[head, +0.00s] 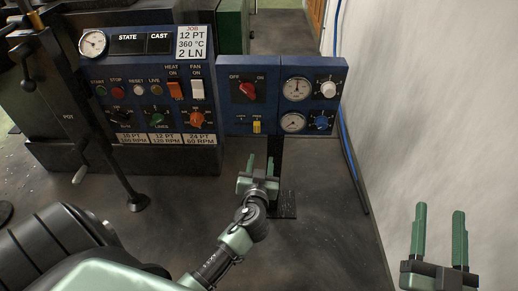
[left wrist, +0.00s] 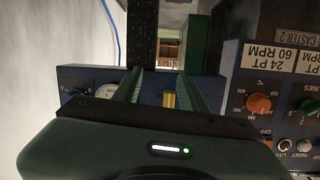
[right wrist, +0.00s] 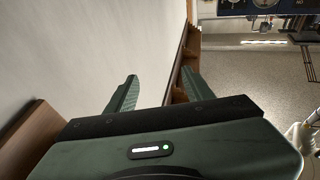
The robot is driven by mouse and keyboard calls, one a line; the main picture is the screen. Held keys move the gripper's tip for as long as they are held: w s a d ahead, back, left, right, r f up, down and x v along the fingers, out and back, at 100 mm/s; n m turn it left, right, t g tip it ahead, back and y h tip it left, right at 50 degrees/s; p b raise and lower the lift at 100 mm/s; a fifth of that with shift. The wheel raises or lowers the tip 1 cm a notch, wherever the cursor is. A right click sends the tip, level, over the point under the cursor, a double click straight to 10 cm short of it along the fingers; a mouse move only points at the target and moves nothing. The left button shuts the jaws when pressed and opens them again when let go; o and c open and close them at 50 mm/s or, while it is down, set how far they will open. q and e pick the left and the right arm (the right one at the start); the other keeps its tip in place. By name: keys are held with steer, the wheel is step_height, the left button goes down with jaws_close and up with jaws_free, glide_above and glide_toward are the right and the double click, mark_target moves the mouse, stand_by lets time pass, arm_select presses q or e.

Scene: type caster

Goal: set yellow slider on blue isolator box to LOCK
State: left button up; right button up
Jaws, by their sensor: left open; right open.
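The blue isolator box (head: 230,108) stands upright at the centre of the head view, with a red OFF/ON rotary switch (head: 247,90) on its face. The yellow slider (head: 256,127) is near the box's lower edge, on the right part of its slot; the slot's labels are too small to read. My left gripper (head: 260,165) is open and empty, below and in front of the slider. In the left wrist view, upside down, the slider (left wrist: 169,100) shows between the two fingers. My right gripper (head: 440,213) is open and empty at the lower right, far from the box.
A blue panel with gauges and knobs (head: 312,105) adjoins the box on the right. The caster control panel (head: 150,100) with switches and knobs is on the left. A pale wall (head: 430,100) and a blue cable (head: 350,160) bound the right side.

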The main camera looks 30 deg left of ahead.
mark_target(256, 128)
arm_select(q)
step_height(256, 128, up, 6)
steer(key=a+n+t+y+b, duration=0.1)
steer(key=a+n+y+b, duration=0.1)
steer(key=x, duration=0.7)
steer(key=shift+w+r, duration=0.1)
steer(key=shift+w, duration=0.25)
arm_select(e)
steer(key=s+d+r+t, duration=0.1)
steer(key=s+r+t, duration=0.2)
steer(key=r, duration=0.4)
steer(key=shift+s+r+y, duration=0.35)
steer(key=shift+s+y, duration=0.05)
steer(key=shift+s, duration=0.2)
arm_select(q)
jaws_close()
steer(key=shift+a, duration=0.1)
